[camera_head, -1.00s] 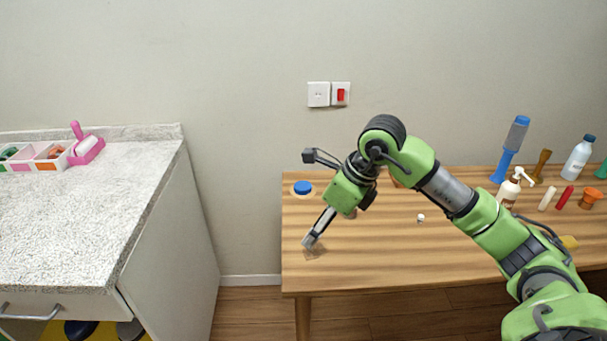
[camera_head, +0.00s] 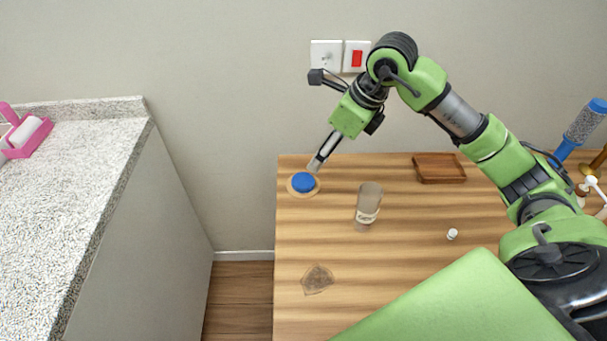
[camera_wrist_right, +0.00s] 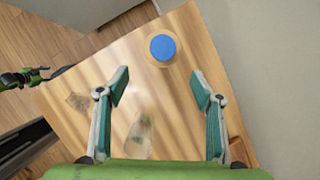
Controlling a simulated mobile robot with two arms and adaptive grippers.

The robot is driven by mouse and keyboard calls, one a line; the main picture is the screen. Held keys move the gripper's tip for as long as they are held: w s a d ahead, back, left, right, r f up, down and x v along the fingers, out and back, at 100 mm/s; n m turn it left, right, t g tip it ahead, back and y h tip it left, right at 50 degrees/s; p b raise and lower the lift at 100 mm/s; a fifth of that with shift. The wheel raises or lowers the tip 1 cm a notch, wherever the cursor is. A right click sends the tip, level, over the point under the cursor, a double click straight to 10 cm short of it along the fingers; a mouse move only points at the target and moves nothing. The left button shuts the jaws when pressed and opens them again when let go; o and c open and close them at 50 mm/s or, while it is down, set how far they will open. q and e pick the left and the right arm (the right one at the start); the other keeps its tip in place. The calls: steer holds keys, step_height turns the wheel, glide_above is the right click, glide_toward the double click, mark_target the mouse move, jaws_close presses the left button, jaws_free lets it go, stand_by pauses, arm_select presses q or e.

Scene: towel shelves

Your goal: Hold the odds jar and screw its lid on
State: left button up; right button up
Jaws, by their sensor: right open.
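A clear jar with a pale label band (camera_head: 368,203) stands on the wooden table; it also shows in the right wrist view (camera_wrist_right: 140,135). What it holds is too blurred to tell. A blue lid (camera_head: 303,182) lies on a round pale coaster at the table's back left corner; it also shows in the right wrist view (camera_wrist_right: 163,47). My right gripper (camera_head: 315,164) is above the table beside the lid, at its upper right. In the right wrist view its two fingers (camera_wrist_right: 158,88) are spread with nothing between them.
A brownish see-through patch (camera_head: 318,279) lies at the table's front left. A wooden tray (camera_head: 440,168) is at the back, a small white piece (camera_head: 452,234) to the right. A speckled counter (camera_head: 75,150) stands left across a floor gap. A wall switch (camera_head: 356,57) is behind.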

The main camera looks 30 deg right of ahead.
glide_toward(304, 181)
steer(key=shift+w+a+f+p, duration=0.1)
steer(key=shift+a+f+p, duration=0.15)
steer(key=shift+f, duration=0.3)
steer(key=shift+w+a+f+p, duration=0.15)
steer(key=shift+a+f, duration=0.1)
steer(key=shift+f, duration=0.7)
arm_select(q)
steer(key=shift+w+r, duration=0.4)
steer(key=shift+w, duration=0.2)
steer(key=shift+s+d, duration=0.1)
arm_select(e)
steer(key=shift+w+d+p+x, duration=0.1)
steer(key=shift+p+x, duration=0.2)
steer(key=shift+x, duration=1)
steer(key=shift+w+d+p+x, duration=0.15)
steer(key=shift+p+x, duration=0.15)
steer(key=shift+x, duration=1)
arm_select(q)
steer(key=shift+s+r, duration=0.1)
steer(key=shift+r, duration=0.5)
arm_select(e)
steer(key=c, duration=0.8)
